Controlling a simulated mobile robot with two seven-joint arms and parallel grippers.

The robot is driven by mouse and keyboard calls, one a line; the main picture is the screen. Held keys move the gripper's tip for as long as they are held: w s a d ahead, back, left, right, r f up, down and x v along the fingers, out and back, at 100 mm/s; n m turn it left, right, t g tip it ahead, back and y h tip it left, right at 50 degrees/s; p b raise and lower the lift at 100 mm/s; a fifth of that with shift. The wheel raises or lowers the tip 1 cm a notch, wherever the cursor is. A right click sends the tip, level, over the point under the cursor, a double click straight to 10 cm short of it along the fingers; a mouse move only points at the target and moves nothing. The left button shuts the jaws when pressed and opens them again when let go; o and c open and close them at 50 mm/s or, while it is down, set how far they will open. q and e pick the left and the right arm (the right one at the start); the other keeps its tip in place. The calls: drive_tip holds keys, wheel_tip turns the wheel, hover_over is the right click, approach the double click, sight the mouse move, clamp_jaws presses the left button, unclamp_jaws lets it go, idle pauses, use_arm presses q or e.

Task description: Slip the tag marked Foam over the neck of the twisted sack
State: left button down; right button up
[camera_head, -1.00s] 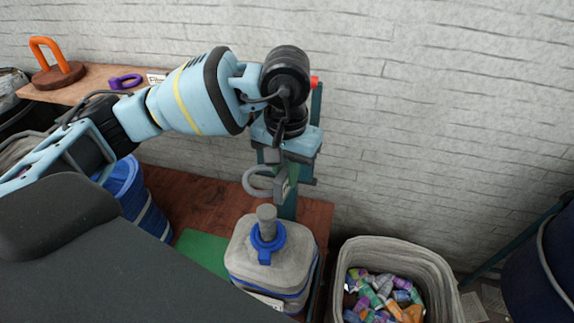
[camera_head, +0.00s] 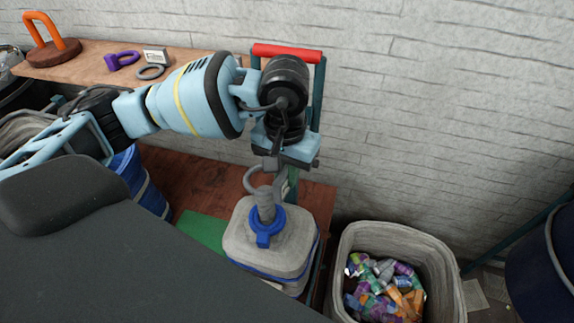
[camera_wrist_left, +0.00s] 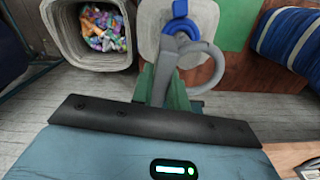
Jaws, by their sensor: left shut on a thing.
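The twisted sack (camera_head: 240,246) is a squat grey bag with a blue band low down, on the wooden surface. Its grey neck (camera_head: 265,208) points up, with a blue tag (camera_head: 266,238) lying around its foot. My left gripper (camera_head: 288,180) is above the neck and shut on a grey ring tag (camera_head: 251,180). The ring also shows in the wrist view (camera_wrist_left: 215,62), close by the neck and overlapping it. I cannot tell whether the neck is inside the ring. No marking on the tag can be read. My right gripper is out of view.
A shelf (camera_head: 90,57) at the back left holds a purple tag (camera_head: 122,62), another grey ring (camera_head: 151,72), a small card (camera_head: 155,56) and an orange handle (camera_head: 42,30). A bin (camera_head: 440,250) of crumpled coloured pieces stands right of the sack. A blue drum (camera_head: 143,185) stands left.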

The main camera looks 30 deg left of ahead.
sight(286, 191)
use_arm(q)
drive_tip(key=shift+f+b, duration=0.95)
drive_tip(key=shift+f, duration=1.9)
drive_tip(key=shift+f+b, duration=1.55)
drive_tip(key=shift+f, duration=0.9)
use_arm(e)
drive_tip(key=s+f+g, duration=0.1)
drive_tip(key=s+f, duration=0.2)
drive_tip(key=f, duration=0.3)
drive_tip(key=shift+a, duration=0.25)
use_arm(q)
drive_tip(key=c, duration=1.3)
unclamp_jaws()
drive_tip(key=shift+r, duration=3.95)
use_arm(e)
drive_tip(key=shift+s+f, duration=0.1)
